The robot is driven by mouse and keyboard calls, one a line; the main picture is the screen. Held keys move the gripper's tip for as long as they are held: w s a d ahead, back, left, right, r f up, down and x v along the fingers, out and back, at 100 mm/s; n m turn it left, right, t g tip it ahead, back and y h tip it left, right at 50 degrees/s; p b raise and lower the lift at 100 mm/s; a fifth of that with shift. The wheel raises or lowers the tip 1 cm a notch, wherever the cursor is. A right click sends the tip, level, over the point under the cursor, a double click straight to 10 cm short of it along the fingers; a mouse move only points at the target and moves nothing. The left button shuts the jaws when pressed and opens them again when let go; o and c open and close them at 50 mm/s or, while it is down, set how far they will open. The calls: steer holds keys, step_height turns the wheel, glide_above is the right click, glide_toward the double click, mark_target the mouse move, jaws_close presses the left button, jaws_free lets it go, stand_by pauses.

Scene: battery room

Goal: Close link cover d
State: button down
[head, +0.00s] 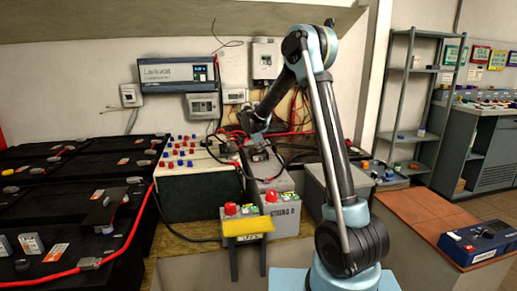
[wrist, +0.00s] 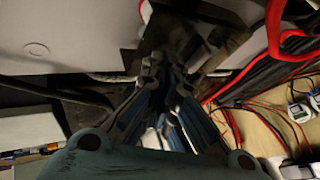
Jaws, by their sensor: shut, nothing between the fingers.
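My gripper (head: 256,138) is at the end of the arm, above the grey battery boxes in the middle of the head view. In the wrist view my gripper (wrist: 168,75) has its fingers together and empty. Behind the fingertips is a dark brown flat piece (wrist: 222,42) between pale surfaces; I cannot tell whether it is link cover d or whether the fingers touch it. A grey box (head: 284,222) in the head view reads "STRING D" and has a red knob on its front. My gripper and cables hide much of the area behind it.
Black batteries (head: 35,220) with a red cable fill the left. Red cables (wrist: 275,35) hang close at the right of the wrist view. A blue-and-black device (head: 474,243) lies on the brown bench at right.

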steer(key=v, duration=1)
steer(key=s+d+r+n+g, duration=0.3)
steer(key=s+d+n, duration=0.3)
steer(key=s+d, duration=1.55)
steer(key=s+d+f+n+y, duration=0.1)
steer(key=s+f, duration=0.3)
steer(key=s, duration=0.5)
steer(key=s+d+f+n+g+y, duration=0.1)
steer(key=s+d+f+n, duration=0.2)
steer(key=s, duration=0.6)
steer(key=s+d+f+n, duration=0.3)
steer(key=s+f, duration=0.3)
steer(key=s, duration=0.4)
steer(key=shift+n+g+y, duration=0.3)
steer(key=shift+n+y, duration=0.1)
steer(key=shift+f, duration=0.15)
steer(key=shift+w+f, duration=0.15)
steer(key=shift+w, duration=0.25)
